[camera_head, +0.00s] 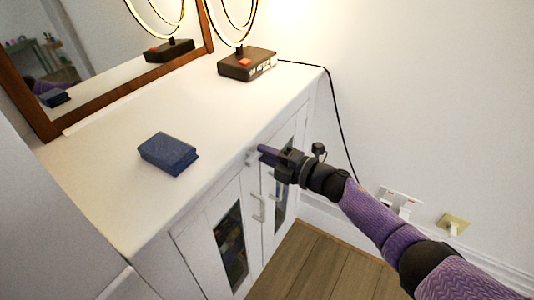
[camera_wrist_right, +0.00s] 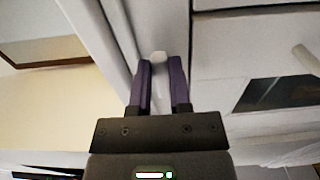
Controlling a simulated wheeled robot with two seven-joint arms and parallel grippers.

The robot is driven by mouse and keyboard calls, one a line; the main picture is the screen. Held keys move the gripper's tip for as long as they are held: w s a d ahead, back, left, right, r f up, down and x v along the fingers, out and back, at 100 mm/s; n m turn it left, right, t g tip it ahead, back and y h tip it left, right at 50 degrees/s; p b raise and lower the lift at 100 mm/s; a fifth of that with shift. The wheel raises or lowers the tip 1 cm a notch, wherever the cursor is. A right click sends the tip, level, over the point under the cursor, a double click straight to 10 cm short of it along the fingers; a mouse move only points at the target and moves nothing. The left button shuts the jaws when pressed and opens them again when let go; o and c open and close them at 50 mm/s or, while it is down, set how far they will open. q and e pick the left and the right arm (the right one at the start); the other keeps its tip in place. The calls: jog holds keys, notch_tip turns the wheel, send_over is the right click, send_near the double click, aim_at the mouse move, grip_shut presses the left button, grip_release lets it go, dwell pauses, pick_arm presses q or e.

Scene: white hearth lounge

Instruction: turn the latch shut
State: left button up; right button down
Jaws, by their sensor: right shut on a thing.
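The latch (camera_head: 252,158) is a small pale piece at the top of the white cabinet's front, near where the two doors meet. My right gripper (camera_head: 264,152) reaches it from the right and is shut on it. In the right wrist view the latch (camera_wrist_right: 158,57) shows as a pale rounded end between the two purple fingers of the right gripper (camera_wrist_right: 161,68). The fingers hide much of it, and I cannot tell its exact angle. The cabinet doors (camera_head: 207,232) look closed. My left gripper is not in view.
A blue box (camera_head: 168,153) lies on the white cabinet top (camera_head: 110,130). A dark-based ring lamp (camera_head: 247,64) stands at the back, its cable running down the wall. A framed mirror (camera_head: 28,88) leans behind. Door handles (camera_head: 258,207) stick out below the latch.

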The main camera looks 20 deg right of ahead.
jog(key=c, duration=0.7)
grip_release()
jog(key=shift+o, duration=0.7)
pick_arm(q)
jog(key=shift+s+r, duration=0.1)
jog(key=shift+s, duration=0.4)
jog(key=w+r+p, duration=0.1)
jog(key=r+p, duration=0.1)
jog(key=p, duration=0.1)
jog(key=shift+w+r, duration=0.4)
pick_arm(e)
jog(key=v, duration=1)
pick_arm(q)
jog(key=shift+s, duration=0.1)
